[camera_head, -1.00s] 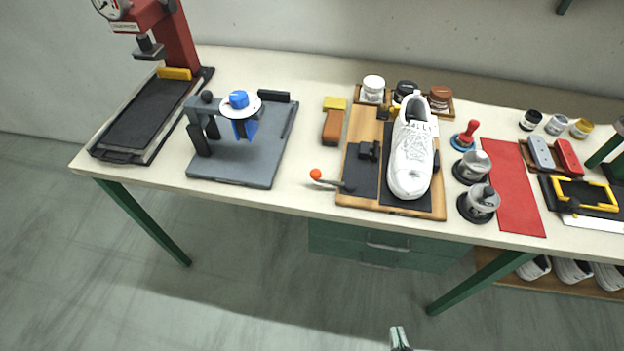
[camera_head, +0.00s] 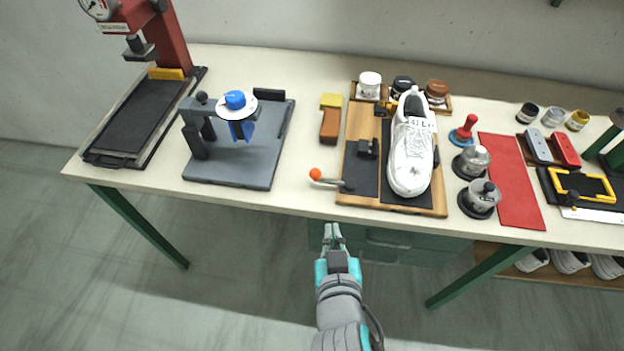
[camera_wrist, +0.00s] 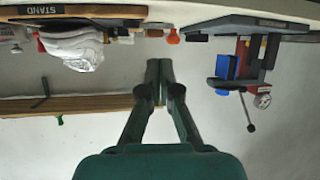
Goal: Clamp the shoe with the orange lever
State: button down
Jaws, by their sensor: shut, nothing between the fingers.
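The white shoe (camera_head: 411,152) rests on the dark pad of a wooden board (camera_head: 360,120), laces up and toe toward the table's front edge. A lever with an orange knob (camera_head: 315,174) sticks out to the left from the board's front left corner. The shoe (camera_wrist: 78,48) and the orange knob (camera_wrist: 173,37) also show in the wrist view, which looks upside down. My gripper (camera_head: 333,229) is shut and empty, in front of the table's front edge, below and slightly right of the knob. Its closed fingers (camera_wrist: 160,66) touch nothing in the wrist view.
A grey plate (camera_head: 260,172) with a blue-knobbed fixture stands left of the board, and a red press (camera_head: 172,40) farther left. Metal weights (camera_head: 481,198) and a red mat (camera_head: 510,180) lie right of the shoe. Bare tabletop surrounds the knob. Green drawers (camera_head: 400,238) hang below.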

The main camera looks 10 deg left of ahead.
aim_at(314, 176)
jog(key=shift+m, duration=0.4)
jog(key=shift+w+a+r, duration=0.2)
jog(key=shift+a+r, duration=0.6)
jog(key=shift+a, duration=0.05)
jog(key=shift+w+a+r, duration=0.15)
jog(key=shift+a+r, duration=0.65)
jog(key=shift+a, duration=0.05)
jog(key=x, duration=1.4)
jog(key=shift+w, duration=0.1)
